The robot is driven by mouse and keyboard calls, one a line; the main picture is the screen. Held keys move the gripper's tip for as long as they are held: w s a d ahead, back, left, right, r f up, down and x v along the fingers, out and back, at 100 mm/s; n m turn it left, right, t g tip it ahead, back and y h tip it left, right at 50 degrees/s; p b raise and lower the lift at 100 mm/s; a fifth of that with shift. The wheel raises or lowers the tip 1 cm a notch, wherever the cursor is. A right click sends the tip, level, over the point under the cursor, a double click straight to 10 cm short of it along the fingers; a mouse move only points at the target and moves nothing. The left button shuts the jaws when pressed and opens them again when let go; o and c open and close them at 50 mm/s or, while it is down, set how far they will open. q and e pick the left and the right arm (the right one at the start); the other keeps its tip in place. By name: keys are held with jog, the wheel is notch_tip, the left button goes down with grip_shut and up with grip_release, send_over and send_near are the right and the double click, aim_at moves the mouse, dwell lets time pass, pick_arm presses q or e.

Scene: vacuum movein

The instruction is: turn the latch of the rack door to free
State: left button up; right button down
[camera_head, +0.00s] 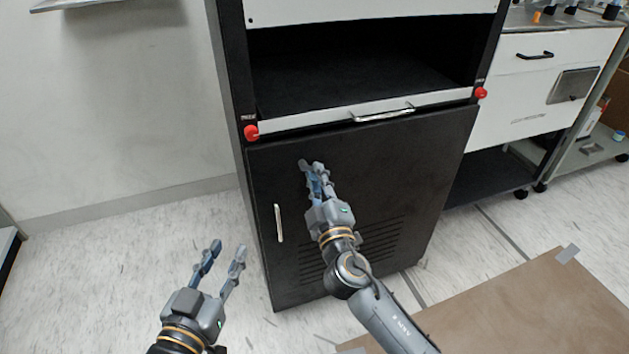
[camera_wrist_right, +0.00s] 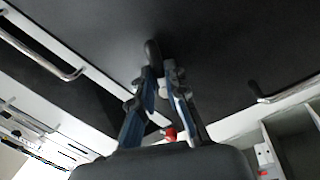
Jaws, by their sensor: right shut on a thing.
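The rack door (camera_head: 410,165) is the black lower front panel of the tall rack, closed in its frame, with a vertical metal handle (camera_head: 278,223) on its left side. My right gripper (camera_head: 311,165) is in front of the door's upper part. In the right wrist view its fingers (camera_wrist_right: 163,75) are shut on a small dark rounded piece (camera_wrist_right: 153,54) at the door, which looks like the latch. Its turn angle cannot be told, as the fingers cover most of it. In the head view the gripper hides it. My left gripper (camera_head: 227,248) is open and empty, left of the rack and apart from it.
Above the door, a pale bar with a metal handle (camera_head: 384,113) fronts an open dark bay. Red knobs (camera_head: 251,132) (camera_head: 481,92) sit at both its ends. A white drawer cabinet (camera_head: 540,85) stands right. A brown mat (camera_head: 520,315) lies on the floor.

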jog(key=n, duration=0.2)
jog(key=n+y, duration=0.1)
jog(key=n, duration=0.1)
jog(key=r+n+p, duration=0.1)
jog(key=shift+w+d+r+n, duration=0.1)
jog(key=shift+d+n, duration=0.2)
jog(key=shift+n, duration=0.1)
pick_arm(q)
notch_tip(320, 180, down, 7)
jog(key=s+a+g+y, duration=0.1)
jog(key=s+g, duration=0.1)
jog(key=g, duration=0.2)
jog(key=shift+s+a+r+p, duration=0.15)
jog(key=shift+s+a+p, duration=0.15)
jog(key=shift+s+a, duration=0.05)
pick_arm(e)
jog(key=shift+r+n+y, duration=0.15)
jog(key=shift+n+y, duration=0.35)
jog(key=shift+n, duration=0.6)
jog(key=c, duration=1.4)
grip_release()
jog(key=shift+o, duration=0.2)
